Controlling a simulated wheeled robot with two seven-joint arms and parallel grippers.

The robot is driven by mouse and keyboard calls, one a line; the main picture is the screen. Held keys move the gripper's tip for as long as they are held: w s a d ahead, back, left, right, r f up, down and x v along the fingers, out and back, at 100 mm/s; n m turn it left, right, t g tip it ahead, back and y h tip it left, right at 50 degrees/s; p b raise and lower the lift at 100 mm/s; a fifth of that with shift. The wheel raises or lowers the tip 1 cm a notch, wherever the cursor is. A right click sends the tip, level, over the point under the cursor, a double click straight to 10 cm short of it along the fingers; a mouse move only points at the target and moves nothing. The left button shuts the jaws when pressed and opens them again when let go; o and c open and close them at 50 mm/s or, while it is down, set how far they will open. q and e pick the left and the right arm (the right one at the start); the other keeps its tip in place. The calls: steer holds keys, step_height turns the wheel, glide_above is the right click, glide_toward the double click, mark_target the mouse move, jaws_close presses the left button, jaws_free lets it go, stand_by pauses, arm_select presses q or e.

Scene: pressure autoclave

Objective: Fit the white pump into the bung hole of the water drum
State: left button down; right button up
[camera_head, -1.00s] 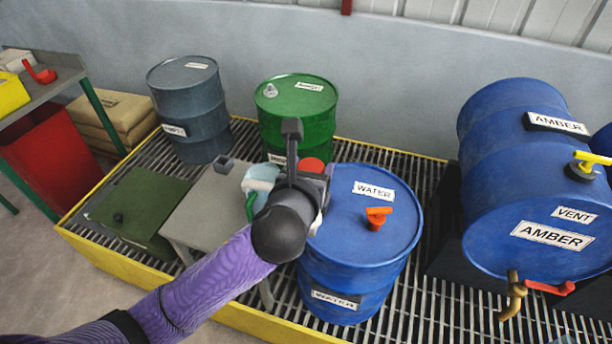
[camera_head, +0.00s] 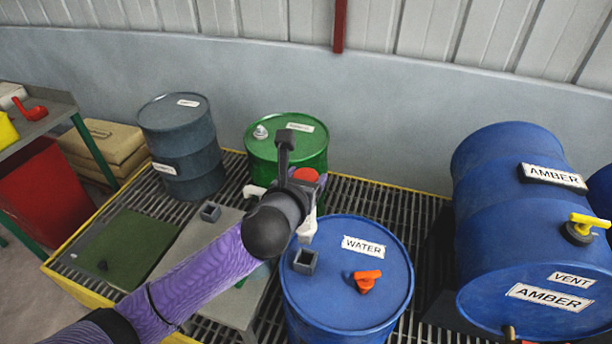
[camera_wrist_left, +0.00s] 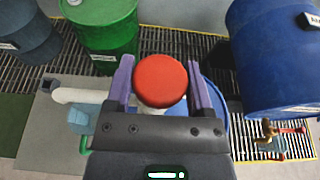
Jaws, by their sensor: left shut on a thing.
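The white pump (camera_head: 307,228) has a red knob (camera_head: 306,174) and a white side spout (camera_head: 253,191) pointing left. My left gripper (camera_head: 304,188) is shut on it, holding it roughly upright near the back-left of the blue water drum (camera_head: 396,290). In the left wrist view the red knob (camera_wrist_left: 160,80) sits between the fingers of the gripper (camera_wrist_left: 160,68). A grey square collar (camera_head: 305,261) with a dark opening stands on the left of the drum's top. My right gripper is not in view.
A green drum (camera_head: 288,160) and grey drum (camera_head: 181,150) stand behind left. A grey table (camera_head: 225,232) bears another square collar (camera_head: 210,211). A big blue amber drum (camera_head: 500,215) lies at right.

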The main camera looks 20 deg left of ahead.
arm_select(q)
steer(key=shift+f+b, duration=1.5)
steer(key=shift+f, duration=1.35)
steer(key=shift+r+p, duration=0.1)
steer(key=shift+p, duration=0.3)
steer(key=shift+p, duration=0.35)
